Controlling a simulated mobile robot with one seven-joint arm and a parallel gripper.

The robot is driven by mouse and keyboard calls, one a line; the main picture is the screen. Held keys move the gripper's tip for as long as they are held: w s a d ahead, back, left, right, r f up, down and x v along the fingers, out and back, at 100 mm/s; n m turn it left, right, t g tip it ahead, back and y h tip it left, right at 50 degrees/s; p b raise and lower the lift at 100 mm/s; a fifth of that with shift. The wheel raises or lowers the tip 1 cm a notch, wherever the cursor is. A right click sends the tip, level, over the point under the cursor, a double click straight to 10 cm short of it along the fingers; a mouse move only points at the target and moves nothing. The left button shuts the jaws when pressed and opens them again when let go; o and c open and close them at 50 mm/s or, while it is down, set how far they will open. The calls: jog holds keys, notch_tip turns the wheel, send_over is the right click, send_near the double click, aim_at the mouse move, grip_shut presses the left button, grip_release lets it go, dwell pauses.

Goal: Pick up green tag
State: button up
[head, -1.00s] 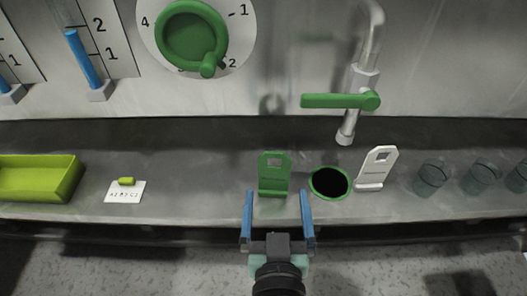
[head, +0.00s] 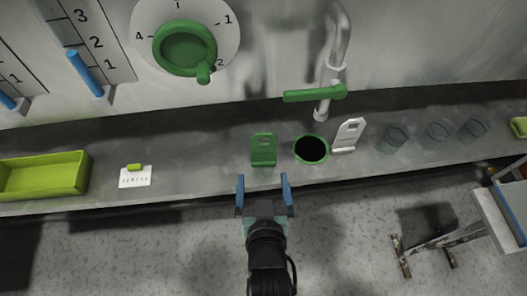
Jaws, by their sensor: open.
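The green tag (head: 264,150) stands upright on the grey counter, with a square hole near its top and a small foot at its base. It is just left of the green-rimmed round hole (head: 297,157). My gripper (head: 264,178) has two blue fingers spread apart and empty. In the picture it is just below the tag, at the counter's front edge, and a small gap shows between the fingertips and the tag.
A white tag (head: 348,135) stands right of the hole, beside several clear glasses (head: 393,140). A faucet with a green lever (head: 315,94) overhangs behind. Left are a small card (head: 135,179) and a yellow-green tray (head: 84,174). A stand (head: 497,222) is on the floor at right.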

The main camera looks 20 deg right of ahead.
aim_at(264, 163)
jog(key=shift+s+f+p+x, duration=0.1)
jog(key=shift+f+p+x, duration=0.05)
jog(key=shift+x, duration=1.55)
jog(key=shift+s+f+p+x, duration=0.1)
jog(key=shift+f+p+x, duration=0.05)
jog(key=shift+x, duration=1.5)
jog(key=shift+d, duration=0.2)
jog(key=c, duration=1.3)
